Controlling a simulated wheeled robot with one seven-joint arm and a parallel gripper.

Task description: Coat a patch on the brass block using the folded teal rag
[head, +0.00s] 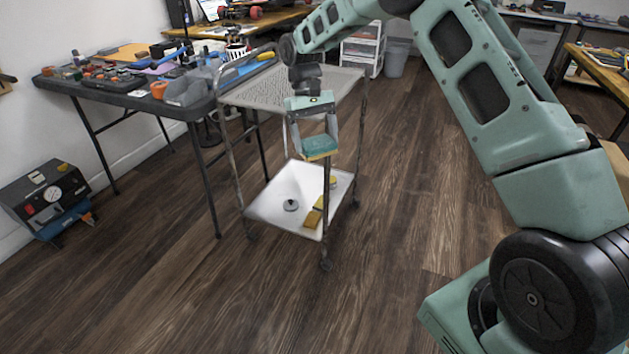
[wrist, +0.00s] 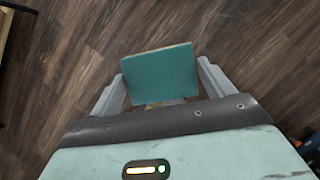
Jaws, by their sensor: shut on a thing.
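My gripper (head: 319,141) is shut on the folded teal rag (head: 320,147), which hangs in front of the wire cart. In the wrist view the rag (wrist: 160,73) is a flat teal square between the two grey fingers, with a yellowish strip along its edge. On the cart's white lower shelf, below the gripper, lies a yellow-gold block (head: 312,219), probably the brass block. Other yellowish pieces lie behind it, partly hidden by the cart's leg. The gripper and rag are well above that shelf and touch nothing there. No block shows in the wrist view.
The cart (head: 262,92) has a perforated top and a white lower shelf (head: 275,215) holding a small dark round part (head: 291,205). A cluttered dark table (head: 120,88) stands at left, with a gauge machine (head: 45,200) on the floor. The wooden floor in front is clear.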

